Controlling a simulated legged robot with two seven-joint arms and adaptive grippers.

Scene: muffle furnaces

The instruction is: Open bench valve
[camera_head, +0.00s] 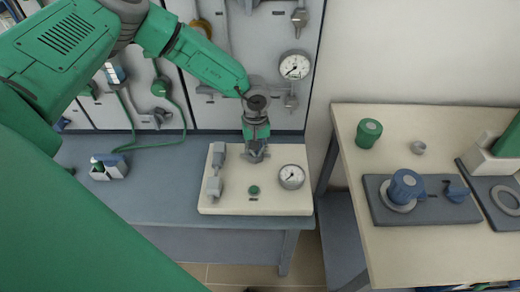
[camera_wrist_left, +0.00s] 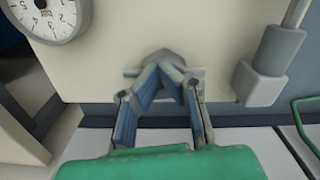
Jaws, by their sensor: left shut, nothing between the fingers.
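A cream panel (camera_head: 225,207) lies on the blue-grey bench and carries a small grey fitting, probably the bench valve (camera_wrist_left: 165,55), near its back edge. In the head view my left gripper (camera_head: 256,155) is above this spot and hides most of the fitting. In the left wrist view the gripper (camera_wrist_left: 168,68) has its fingertips together, with nothing between them. The tips overlap the fitting in the picture; I cannot tell whether they touch it. My right gripper is not in view.
The panel also carries a round gauge (camera_head: 291,176), a green knob (camera_head: 254,190) and a grey pipe piece (camera_head: 215,180). A wall panel with gauges (camera_head: 295,65) stands behind. A cream table (camera_head: 440,255) with knobs is at the right. The bench (camera_head: 160,205) left of the panel is mostly free.

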